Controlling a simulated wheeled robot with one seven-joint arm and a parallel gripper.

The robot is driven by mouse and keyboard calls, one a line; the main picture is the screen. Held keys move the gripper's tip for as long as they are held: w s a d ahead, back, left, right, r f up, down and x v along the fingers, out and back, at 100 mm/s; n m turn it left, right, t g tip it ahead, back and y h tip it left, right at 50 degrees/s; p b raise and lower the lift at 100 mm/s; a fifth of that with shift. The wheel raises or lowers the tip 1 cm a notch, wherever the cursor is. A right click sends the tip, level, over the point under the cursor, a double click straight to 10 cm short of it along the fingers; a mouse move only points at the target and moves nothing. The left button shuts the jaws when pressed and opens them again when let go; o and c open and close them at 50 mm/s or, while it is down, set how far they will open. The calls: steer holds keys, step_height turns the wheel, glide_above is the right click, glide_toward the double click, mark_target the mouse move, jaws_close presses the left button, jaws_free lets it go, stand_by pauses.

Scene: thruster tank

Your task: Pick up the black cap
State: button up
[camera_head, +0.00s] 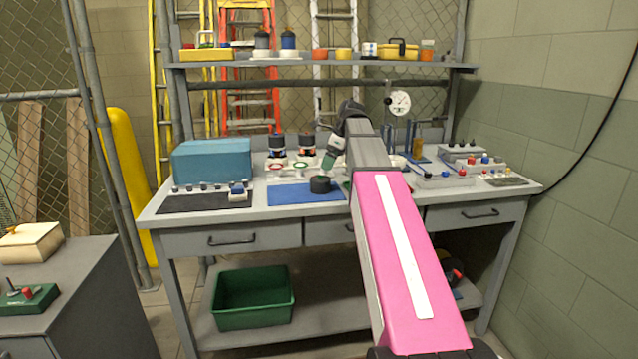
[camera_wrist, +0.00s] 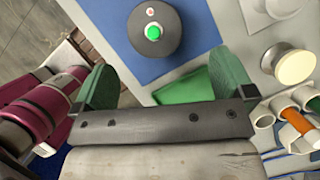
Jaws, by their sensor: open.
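The black cap (camera_head: 320,184) sits on a blue mat (camera_head: 288,194) on the workbench. In the wrist view it is a round dark disc (camera_wrist: 140,48) with a green knob at its centre, just beyond the fingertips. My gripper (camera_head: 329,160) is above the bench, close to the cap and slightly right of it. In the wrist view my gripper (camera_wrist: 166,72) shows two green fingers spread wide with nothing held between them. The cap is apart from both fingers.
A teal box (camera_head: 213,160) stands at the back left, beside a black mat (camera_head: 205,203). In the wrist view, cream round parts (camera_wrist: 294,66) lie right of the cap, and maroon cylinders (camera_wrist: 45,100) lie left of the gripper.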

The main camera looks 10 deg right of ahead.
mark_target(322, 177)
steer(key=x, duration=0.4)
steer(key=shift+s+x, duration=0.2)
steer(key=shift+x, duration=1.1)
steer(key=shift+s+x, duration=0.2)
steer(key=shift+x, duration=1.1)
steer(key=c, duration=1)
